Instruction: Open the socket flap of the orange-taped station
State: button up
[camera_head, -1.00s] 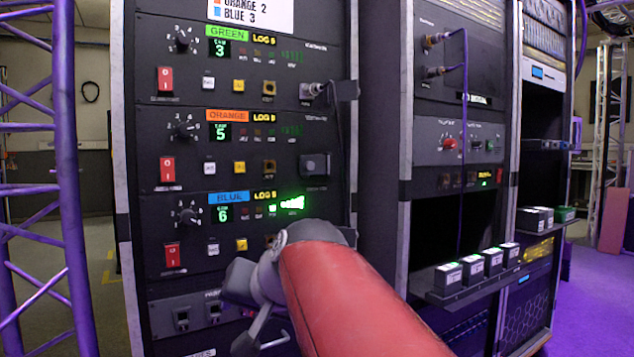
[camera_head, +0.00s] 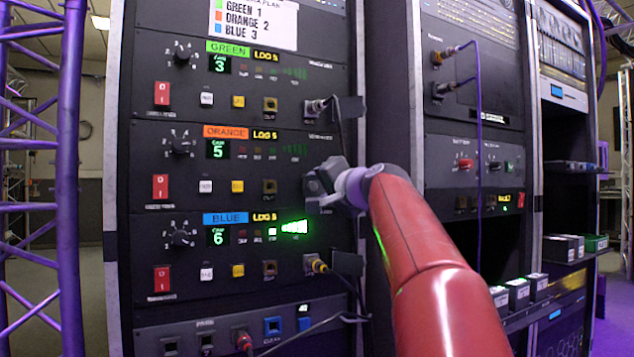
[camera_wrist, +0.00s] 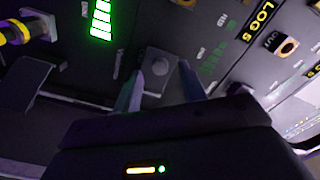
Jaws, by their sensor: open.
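The orange-taped station (camera_head: 226,131) is the middle unit of the rack, with an orange label and a green "5" display. Its socket flap is hidden behind my gripper in the head view. In the wrist view the socket flap (camera_wrist: 158,70) shows as a dark square cover with a round boss, and it looks closed. My gripper (camera_head: 318,186) is at the right end of the orange station. In the wrist view my gripper (camera_wrist: 160,82) is open, with one finger at each side of the flap. I cannot tell whether the fingers touch it.
The blue station (camera_head: 225,218) below has a yellow-ringed plug (camera_head: 319,266) and a lit meter. A second rack (camera_head: 470,110) with shelves stands to the right, and a purple truss (camera_head: 70,150) to the left.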

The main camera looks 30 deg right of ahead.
jog(key=shift+w, duration=0.9)
grip_shut()
